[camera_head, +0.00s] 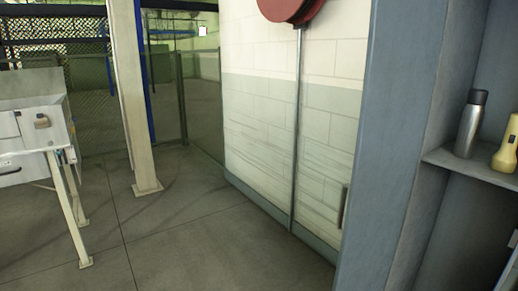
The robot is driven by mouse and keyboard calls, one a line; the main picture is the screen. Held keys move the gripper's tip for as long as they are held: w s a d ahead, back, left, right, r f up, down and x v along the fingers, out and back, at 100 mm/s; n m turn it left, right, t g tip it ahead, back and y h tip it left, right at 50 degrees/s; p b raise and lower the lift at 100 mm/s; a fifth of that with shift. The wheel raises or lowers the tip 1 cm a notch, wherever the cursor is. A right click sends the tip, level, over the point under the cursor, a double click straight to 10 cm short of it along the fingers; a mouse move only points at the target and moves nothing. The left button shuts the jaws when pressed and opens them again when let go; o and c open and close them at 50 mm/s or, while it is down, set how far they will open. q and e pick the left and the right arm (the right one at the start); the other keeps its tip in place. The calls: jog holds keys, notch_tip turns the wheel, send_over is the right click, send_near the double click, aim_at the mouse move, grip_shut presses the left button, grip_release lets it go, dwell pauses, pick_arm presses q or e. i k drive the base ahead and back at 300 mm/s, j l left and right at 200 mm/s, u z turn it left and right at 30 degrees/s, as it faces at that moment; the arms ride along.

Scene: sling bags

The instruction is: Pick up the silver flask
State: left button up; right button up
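The silver flask (470,126) stands upright on a grey shelf at the right side of the head view. It has a silver body and a darker grey cap. Nothing covers it. Neither of my grippers shows in this view.
A yellow flashlight (507,146) stands just right of the flask on the same shelf (456,164). A blue-grey upright panel (385,140) borders the shelf on the left. A grey metal bench (30,130) stands at far left, near a post (128,90). The floor (190,240) between is clear.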

aim_at(474, 112)
jog(key=z, duration=0.65)
jog(key=i+j+z, duration=0.15)
jog(key=j+z, duration=0.3)
jog(key=i+j+z, duration=0.1)
jog(key=j+z, duration=0.2)
jog(key=z, duration=0.2)
jog(key=j+z, duration=0.45)
jog(key=j, duration=0.5)
jog(key=k+j+z, duration=0.15)
jog(key=j, duration=0.85)
jog(key=k+j+z, duration=0.15)
jog(key=j, duration=0.35)
jog(key=i+l+u, duration=0.15)
jog(key=l, duration=0.2)
jog(key=i+l+u, duration=0.1)
jog(key=l, duration=0.25)
jog(key=i+l+u, duration=0.15)
jog(key=l, duration=0.2)
jog(key=l+u, duration=0.1)
jog(key=l, duration=0.3)
jog(key=i, duration=0.05)
